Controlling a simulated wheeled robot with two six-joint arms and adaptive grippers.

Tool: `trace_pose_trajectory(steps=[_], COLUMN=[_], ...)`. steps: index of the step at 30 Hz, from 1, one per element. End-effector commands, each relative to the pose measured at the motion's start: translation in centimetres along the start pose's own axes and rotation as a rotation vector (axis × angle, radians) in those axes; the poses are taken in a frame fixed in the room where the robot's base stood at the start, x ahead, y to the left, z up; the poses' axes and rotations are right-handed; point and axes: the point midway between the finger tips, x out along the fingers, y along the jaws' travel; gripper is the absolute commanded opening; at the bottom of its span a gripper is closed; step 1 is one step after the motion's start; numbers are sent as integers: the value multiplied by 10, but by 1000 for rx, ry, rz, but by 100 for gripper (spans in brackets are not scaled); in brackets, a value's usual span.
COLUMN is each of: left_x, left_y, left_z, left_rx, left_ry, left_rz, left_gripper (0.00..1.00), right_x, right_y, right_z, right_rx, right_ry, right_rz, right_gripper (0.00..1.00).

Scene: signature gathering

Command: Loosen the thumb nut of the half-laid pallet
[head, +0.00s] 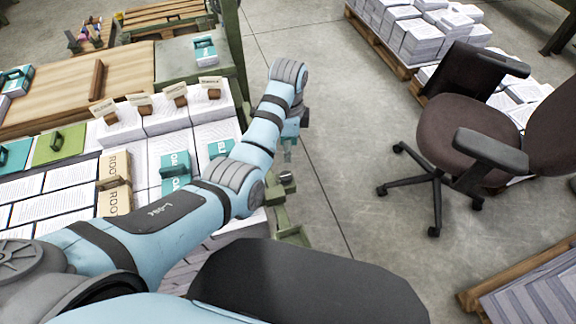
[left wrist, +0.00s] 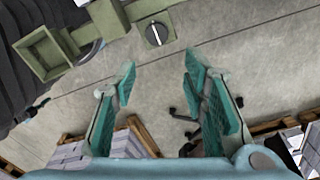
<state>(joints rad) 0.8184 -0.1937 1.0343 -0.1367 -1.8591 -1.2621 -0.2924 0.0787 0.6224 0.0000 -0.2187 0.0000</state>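A round dark knob with a pale line across its face, which looks like the thumb nut (left wrist: 156,34), sits on a green metal bar in the left wrist view. In the head view it shows as a small knob (head: 286,178) on the green fitting at the table's right edge. My left gripper (left wrist: 160,64) is open and empty, its teal-padded fingers apart, with the knob just beyond the fingertips and between their lines. In the head view my left gripper (head: 289,150) hangs just above the knob, partly hidden by its arm. My right gripper is not in view. I cannot tell which pallet is half-laid.
A green square bracket (left wrist: 45,54) is beside the knob. Stacked paper with card tags (head: 165,115) fills the table left of my arm. An office chair (head: 480,130) and paper-laden pallets (head: 410,30) stand to the right. The concrete floor between (head: 340,120) is clear.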

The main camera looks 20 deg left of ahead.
Motion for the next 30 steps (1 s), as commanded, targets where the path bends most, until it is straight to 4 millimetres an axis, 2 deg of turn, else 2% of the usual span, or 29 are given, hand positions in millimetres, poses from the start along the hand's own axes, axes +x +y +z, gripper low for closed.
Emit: trace_pose_trajectory(steps=[1,6,9,12,16,23,30], left_x=[16,68,95,113,123,123,123], left_y=[1,2,1,1,1,1,1], left_z=[3,7,7,6,5,5,4], left_rx=[-5,-13,-13,-12,-10,-10,-9], left_ry=[-3,-3,-2,-2,-1,-1,-1], left_rz=[4,4,3,2,0,0,0], left_gripper=[40,40,40,40,40,40,3], right_x=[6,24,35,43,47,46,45], right_y=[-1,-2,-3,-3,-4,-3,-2], right_z=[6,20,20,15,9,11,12], right_rx=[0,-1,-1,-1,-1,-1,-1], right_ry=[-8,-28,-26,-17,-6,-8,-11], right_rz=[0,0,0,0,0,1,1], right_gripper=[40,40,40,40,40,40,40])
